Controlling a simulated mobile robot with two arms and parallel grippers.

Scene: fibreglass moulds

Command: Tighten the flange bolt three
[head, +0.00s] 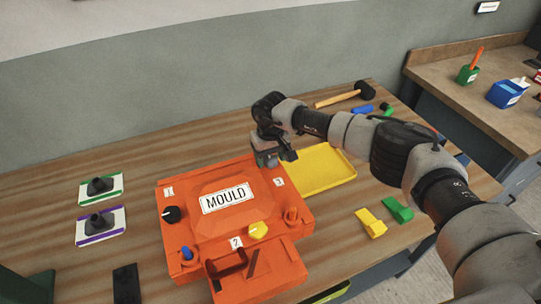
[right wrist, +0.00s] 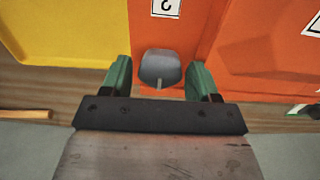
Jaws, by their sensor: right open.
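The orange mould (head: 235,180) lies on the wooden bench with a white MOULD plate on top. My right gripper (head: 274,160) is at its back right corner. In the right wrist view my open right gripper (right wrist: 159,70) has its green fingers on either side of a grey knob-like bolt head (right wrist: 158,67), with gaps visible on both sides. A number label (right wrist: 166,7) sits beside that bolt, upside down and partly cut off. The mould also carries a black knob (head: 171,214) and a yellow knob (head: 258,230). My left gripper is not in view.
A yellow tray (head: 325,172) is right of the mould. A mallet (head: 345,97) lies behind. Yellow (head: 370,222) and green (head: 398,209) blocks lie at right. Two dark-handled tools on white plates (head: 101,187) stand at left. An orange frame (head: 255,272) is at the front.

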